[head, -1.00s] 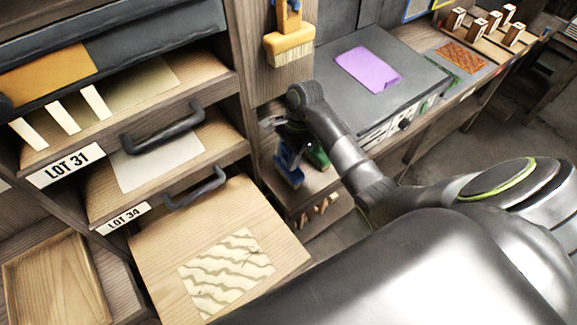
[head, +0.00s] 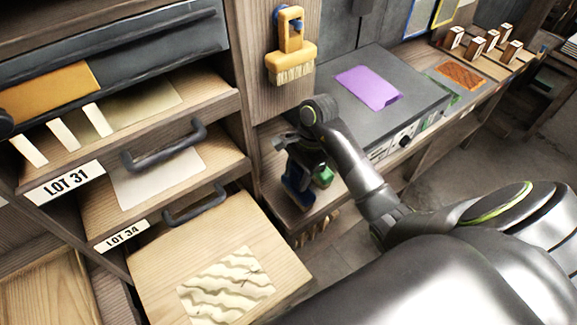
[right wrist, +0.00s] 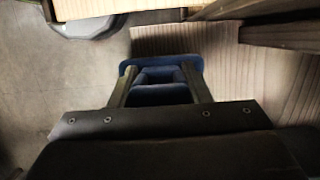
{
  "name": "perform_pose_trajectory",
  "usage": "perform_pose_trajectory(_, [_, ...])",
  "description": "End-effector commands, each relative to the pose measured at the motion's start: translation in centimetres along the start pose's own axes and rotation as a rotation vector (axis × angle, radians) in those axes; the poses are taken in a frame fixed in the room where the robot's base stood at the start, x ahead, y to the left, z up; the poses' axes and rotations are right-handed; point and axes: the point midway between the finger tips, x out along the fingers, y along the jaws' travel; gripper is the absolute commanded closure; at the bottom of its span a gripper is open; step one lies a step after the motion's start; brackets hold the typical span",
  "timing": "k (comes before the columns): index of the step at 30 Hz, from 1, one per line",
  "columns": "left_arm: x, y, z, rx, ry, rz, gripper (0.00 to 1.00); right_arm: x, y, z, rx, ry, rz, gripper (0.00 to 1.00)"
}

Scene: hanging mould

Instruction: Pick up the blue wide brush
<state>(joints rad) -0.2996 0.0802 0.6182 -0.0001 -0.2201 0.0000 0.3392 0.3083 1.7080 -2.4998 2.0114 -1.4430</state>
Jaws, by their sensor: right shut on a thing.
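The blue wide brush (right wrist: 160,95) is between the two fingers of my right gripper (right wrist: 159,84) in the right wrist view. The gripper is shut on it. In the head view the blue brush (head: 298,192) shows below my right gripper (head: 297,165), above or at the low wooden shelf beside the cabinet post. The gripper and wrist hide part of the brush. I cannot tell whether it touches the shelf. My left gripper is not in view.
A yellow brush (head: 291,62) hangs on the wooden post just above my right wrist. A green object (head: 323,176) is close beside the gripper. Open drawers (head: 225,232) are to the left.

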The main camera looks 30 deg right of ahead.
Motion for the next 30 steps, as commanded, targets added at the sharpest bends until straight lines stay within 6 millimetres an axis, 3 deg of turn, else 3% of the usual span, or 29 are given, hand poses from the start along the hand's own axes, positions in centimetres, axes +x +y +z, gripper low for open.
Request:
perform_pose_trajectory(5, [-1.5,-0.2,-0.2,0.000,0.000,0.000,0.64,-0.2,5.0,0.0,0.001,0.002,0.003,0.97])
perform_pose_trajectory(13, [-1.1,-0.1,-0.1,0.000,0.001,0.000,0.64,0.1,11.2,-0.1,0.000,0.003,0.001,0.97])
perform_pose_trajectory(21, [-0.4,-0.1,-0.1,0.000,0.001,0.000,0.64,0.1,13.7,0.0,-0.001,0.001,0.000,0.97])
perform_pose_trajectory(30, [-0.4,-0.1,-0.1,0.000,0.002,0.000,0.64,0.0,13.9,0.0,-0.001,0.000,0.000,0.97])
